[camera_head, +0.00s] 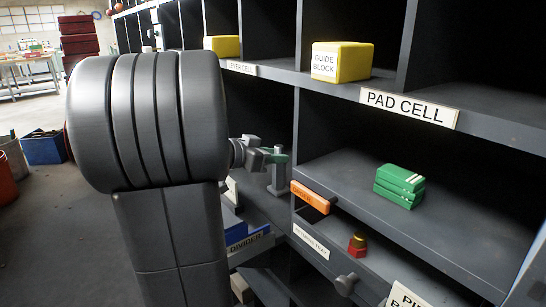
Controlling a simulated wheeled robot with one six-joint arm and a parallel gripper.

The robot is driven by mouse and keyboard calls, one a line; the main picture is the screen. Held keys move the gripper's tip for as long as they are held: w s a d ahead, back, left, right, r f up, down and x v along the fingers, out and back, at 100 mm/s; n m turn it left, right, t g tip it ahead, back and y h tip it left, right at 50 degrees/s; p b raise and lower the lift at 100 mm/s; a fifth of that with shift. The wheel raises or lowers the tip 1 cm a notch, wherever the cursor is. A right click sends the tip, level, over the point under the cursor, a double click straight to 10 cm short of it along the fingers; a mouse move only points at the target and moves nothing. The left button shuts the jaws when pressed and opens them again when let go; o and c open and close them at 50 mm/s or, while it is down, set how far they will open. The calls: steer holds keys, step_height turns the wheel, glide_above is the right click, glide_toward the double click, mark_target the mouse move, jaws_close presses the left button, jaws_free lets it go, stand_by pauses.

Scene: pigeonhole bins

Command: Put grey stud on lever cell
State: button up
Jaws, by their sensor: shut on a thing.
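My gripper (268,156) is at the middle of the view, beyond my large dark arm link. It is shut on a small upright grey piece (277,180), which looks like the grey stud; its top is partly hidden by the jaws. The piece is in front of a dark opening, below the upper shelf. The lever cell label (241,68) is on the upper shelf edge, above and left of my gripper. A yellow block (222,45) sits in the cell above that label. My arm hides part of that cell.
A yellow guide block (340,62) stands left of the pad cell label (408,106). Green blocks (400,186) lie on the lower shelf. An orange piece (310,197), a red piece (357,250) and a grey knob-like piece (346,284) are by the returns tray label (311,241).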

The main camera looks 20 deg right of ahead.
steer(key=shift+f+b, duration=0.15)
steer(key=shift+b, duration=0.2)
steer(key=o, duration=1.1)
steer(key=shift+o, duration=0.2)
steer(key=p+v, duration=0.1)
steer(key=v, duration=1.1)
steer(key=shift+p, duration=0.3)
